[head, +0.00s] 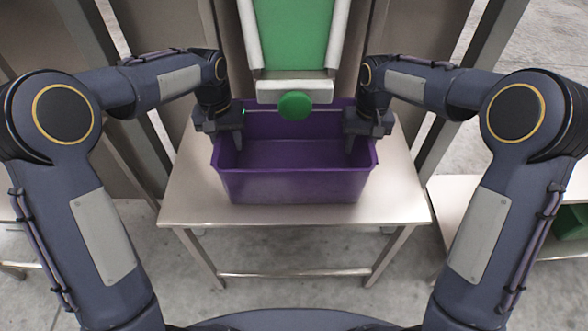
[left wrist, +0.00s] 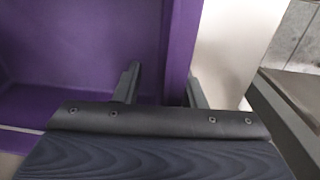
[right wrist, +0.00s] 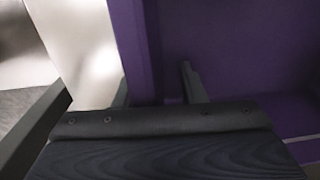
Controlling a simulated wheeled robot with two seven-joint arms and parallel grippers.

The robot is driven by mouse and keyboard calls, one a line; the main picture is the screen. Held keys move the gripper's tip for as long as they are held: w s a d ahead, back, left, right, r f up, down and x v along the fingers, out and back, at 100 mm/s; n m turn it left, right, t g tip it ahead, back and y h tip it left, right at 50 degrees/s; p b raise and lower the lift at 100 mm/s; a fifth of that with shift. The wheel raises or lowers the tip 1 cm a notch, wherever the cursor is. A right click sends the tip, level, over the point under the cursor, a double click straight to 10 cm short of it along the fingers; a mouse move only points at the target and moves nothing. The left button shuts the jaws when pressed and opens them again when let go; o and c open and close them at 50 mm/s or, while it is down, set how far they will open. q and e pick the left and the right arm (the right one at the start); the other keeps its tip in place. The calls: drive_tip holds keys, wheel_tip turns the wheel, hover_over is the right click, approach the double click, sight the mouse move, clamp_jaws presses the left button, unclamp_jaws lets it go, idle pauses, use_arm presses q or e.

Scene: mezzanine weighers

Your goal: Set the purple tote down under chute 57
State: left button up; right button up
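The purple tote (head: 290,186) is upright and empty on the steel table (head: 400,205), under the lip of a green chute (head: 292,35). I cannot read a number on the chute. My left gripper (head: 227,138) is at the tote's left wall, one finger inside and one outside. In the left wrist view its fingers stand apart around the wall (left wrist: 181,50), with a gap on the inner side. My right gripper (head: 361,138) straddles the right wall likewise; that wall also shows in the right wrist view (right wrist: 130,45), between spread fingers.
A green round disc (head: 295,106) hangs at the chute's lip, over the tote's back part. Grey posts and panels stand behind the table. Another table (head: 455,205) with a green tote (head: 573,222) is at the right. Bare table top lies either side of the purple tote.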

use_arm(q)
drive_tip(key=r, duration=1.1)
drive_tip(key=shift+a+r, duration=0.2)
drive_tip(key=shift+r, duration=0.1)
use_arm(e)
drive_tip(key=shift+d, duration=0.1)
use_arm(q)
drive_tip(key=shift+r, duration=0.15)
use_arm(e)
drive_tip(key=shift+r, duration=0.3)
drive_tip(key=r, duration=1.1)
drive_tip(key=shift+d+r, duration=0.25)
